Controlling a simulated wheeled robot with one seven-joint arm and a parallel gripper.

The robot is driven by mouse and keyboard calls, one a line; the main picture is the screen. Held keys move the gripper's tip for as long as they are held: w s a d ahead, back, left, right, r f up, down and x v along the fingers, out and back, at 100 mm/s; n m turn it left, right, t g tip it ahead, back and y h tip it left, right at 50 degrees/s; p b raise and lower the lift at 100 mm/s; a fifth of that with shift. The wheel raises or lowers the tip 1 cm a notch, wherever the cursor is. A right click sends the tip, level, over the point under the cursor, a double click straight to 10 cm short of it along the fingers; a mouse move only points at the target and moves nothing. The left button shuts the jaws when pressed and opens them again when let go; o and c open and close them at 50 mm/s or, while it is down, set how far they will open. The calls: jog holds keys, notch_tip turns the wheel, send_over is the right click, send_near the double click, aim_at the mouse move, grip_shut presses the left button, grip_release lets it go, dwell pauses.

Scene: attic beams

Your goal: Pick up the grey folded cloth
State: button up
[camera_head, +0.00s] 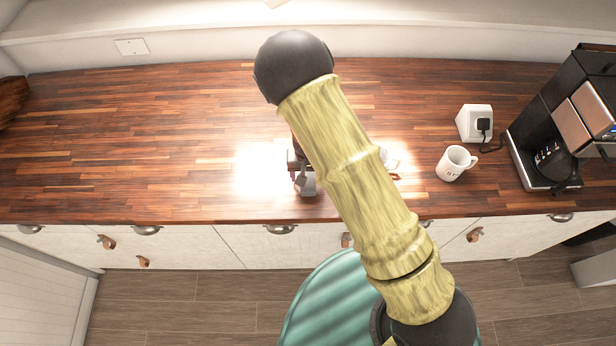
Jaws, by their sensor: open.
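My gripper (303,182) shows in part beside my arm, over the middle of the wooden counter near its front edge. It is open. My own arm covers much of it and the counter behind. I cannot clearly make out a grey folded cloth. A pale patch (391,163) just right of my arm is washed out by glare, and I cannot tell what it is.
The wooden counter (130,150) is clear on the left. A white mug (455,163), a white socket box (474,122) and a black coffee machine (545,125) stand at the right. Drawers with handles (281,229) run below.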

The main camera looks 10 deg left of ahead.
dwell(0.4)
jog(key=shift+w, duration=0.1)
jog(key=c, duration=0.9)
jog(key=shift+s+a, duration=0.15)
jog(key=shift+s, duration=0.05)
jog(key=shift+c, duration=0.8)
jog(key=shift+w+r, duration=0.1)
jog(key=shift+r, duration=0.2)
notch_tip(320, 180, up, 10)
jog(key=b, duration=0.1)
jog(key=shift+f+b, duration=0.25)
jog(key=shift+b, duration=0.15)
